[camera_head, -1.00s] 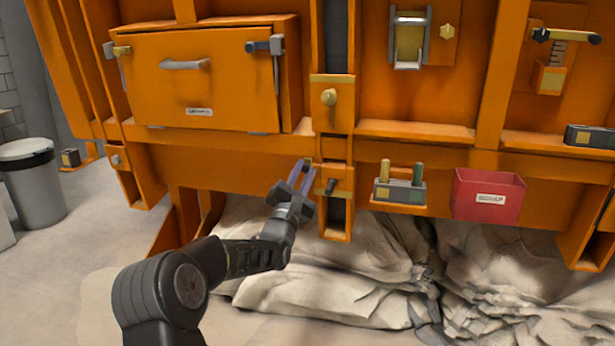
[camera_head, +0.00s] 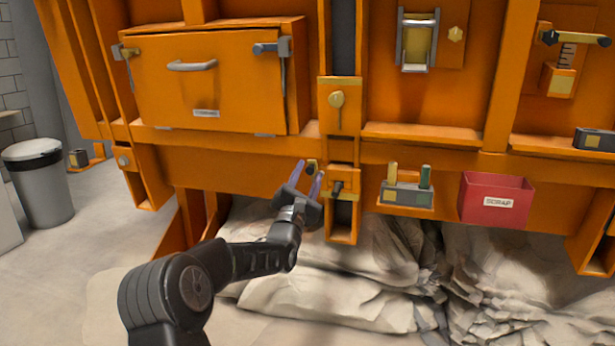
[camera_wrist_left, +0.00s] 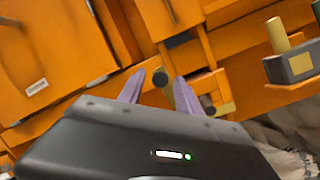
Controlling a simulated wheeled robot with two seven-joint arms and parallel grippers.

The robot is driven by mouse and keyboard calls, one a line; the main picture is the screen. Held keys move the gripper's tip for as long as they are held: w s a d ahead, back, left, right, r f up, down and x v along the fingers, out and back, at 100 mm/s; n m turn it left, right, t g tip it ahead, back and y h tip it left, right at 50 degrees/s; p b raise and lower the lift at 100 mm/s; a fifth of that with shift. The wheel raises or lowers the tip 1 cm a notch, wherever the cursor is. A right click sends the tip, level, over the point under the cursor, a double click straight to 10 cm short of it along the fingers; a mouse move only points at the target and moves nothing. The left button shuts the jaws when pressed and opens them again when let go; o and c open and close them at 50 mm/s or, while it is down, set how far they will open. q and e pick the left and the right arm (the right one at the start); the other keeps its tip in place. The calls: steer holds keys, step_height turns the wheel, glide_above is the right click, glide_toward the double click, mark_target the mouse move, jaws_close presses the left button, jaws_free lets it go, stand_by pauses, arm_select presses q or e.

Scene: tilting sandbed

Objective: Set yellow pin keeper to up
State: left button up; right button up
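A yellow knob with a thin stem hanging down (camera_head: 336,99) sits below a yellow plate on the orange upright; it may be the yellow pin keeper, but no label shows this. My right gripper is out of view.
A holder with yellow and green pegs (camera_head: 407,194) and a red scrap bin (camera_head: 495,199) are to the right. An orange door with a grey handle (camera_head: 192,66) is at upper left. Rumpled sand-coloured material (camera_head: 330,300) lies beneath the panel.

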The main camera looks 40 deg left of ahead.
arm_select(q)
steer(key=shift+s+d, duration=0.1)
steer(key=p+v, duration=0.1)
steer(key=v, duration=0.6)
steer(key=shift+s+f, duration=0.15)
steer(key=shift+s, duration=0.1)
stand_by(0.4)
